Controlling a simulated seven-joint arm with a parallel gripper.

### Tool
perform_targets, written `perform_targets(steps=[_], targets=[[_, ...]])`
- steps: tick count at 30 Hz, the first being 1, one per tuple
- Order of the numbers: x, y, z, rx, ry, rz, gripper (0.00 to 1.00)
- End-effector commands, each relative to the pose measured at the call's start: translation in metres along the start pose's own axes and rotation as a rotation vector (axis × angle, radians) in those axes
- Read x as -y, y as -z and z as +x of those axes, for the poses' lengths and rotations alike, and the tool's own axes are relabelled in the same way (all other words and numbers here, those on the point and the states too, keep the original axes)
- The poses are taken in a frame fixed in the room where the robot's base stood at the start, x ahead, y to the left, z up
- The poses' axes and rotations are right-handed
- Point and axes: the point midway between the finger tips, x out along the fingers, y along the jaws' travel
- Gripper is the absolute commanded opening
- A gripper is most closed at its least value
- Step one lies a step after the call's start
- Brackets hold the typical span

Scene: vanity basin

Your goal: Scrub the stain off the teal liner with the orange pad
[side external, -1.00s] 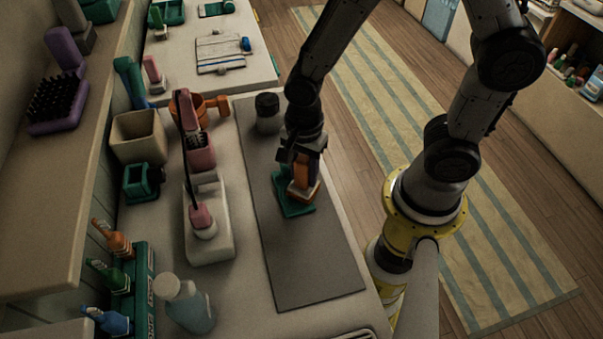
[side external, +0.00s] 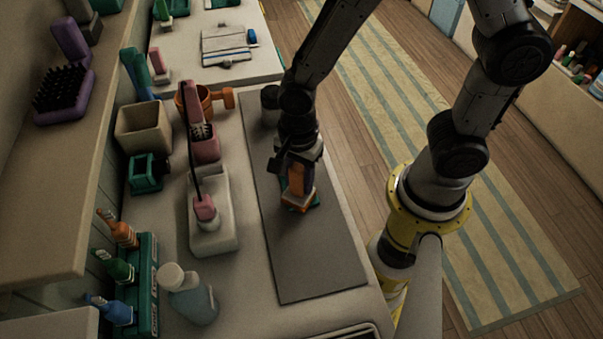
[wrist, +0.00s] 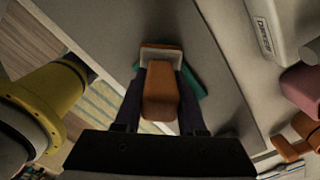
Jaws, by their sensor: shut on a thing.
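The orange pad (side external: 297,202) has a pale layer and a blocky orange handle. My gripper (side external: 298,176) is shut on that handle. In the wrist view the handle (wrist: 160,92) sits between the two dark fingers of my gripper (wrist: 161,105). The teal liner (side external: 316,200) lies flat on the grey mat, mostly hidden beneath the pad and gripper. Its teal edge (wrist: 194,84) shows to the right of the pad in the wrist view. The pad is over the liner and appears to touch it. No stain is visible; the covered part is hidden.
The grey mat (side external: 315,262) is clear in front of the pad. A dark-lidded jar (side external: 270,97) stands behind my gripper. To the left are a pale tray (side external: 222,236) with pink items, an orange mug (side external: 206,100) and a clear bottle (side external: 190,298).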

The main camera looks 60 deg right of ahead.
Motion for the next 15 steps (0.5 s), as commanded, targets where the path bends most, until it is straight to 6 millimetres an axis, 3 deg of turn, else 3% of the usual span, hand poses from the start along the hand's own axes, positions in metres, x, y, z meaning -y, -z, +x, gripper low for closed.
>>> perform_targets(steps=[9,15], targets=[[0.000,0.001,0.000,0.000,0.001,0.000,0.00],[0.001,0.012,0.000,0.000,0.001,0.003,0.00]])
